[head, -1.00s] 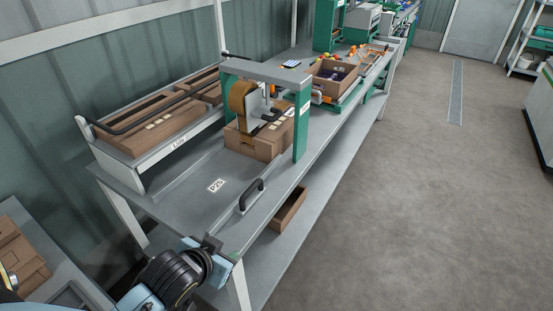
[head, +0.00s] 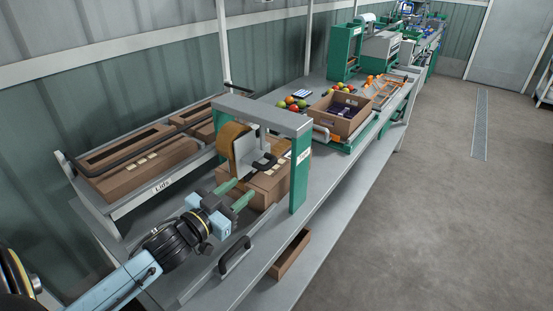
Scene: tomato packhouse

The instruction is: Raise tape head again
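The tape head (head: 246,152), a grey plate with a brown tape roll (head: 230,140), hangs under the grey and green frame (head: 262,114) on the bench. A black handle (head: 266,163) sticks out on its right side. A closed brown carton (head: 268,187) stands beneath it. The tape head is low, near the carton top; I cannot tell whether they touch. My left gripper (head: 244,188) has its two green fingers apart, with nothing seen between them. It is in front of the carton, below and left of the handle. My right gripper is not in view.
A rack marked Lids (head: 128,208) with brown lids stands at the left. A black bar handle (head: 234,256) is on the bench's front edge. An open carton (head: 341,118) and several tomatoes (head: 292,102) lie beyond the frame. The floor at right is clear.

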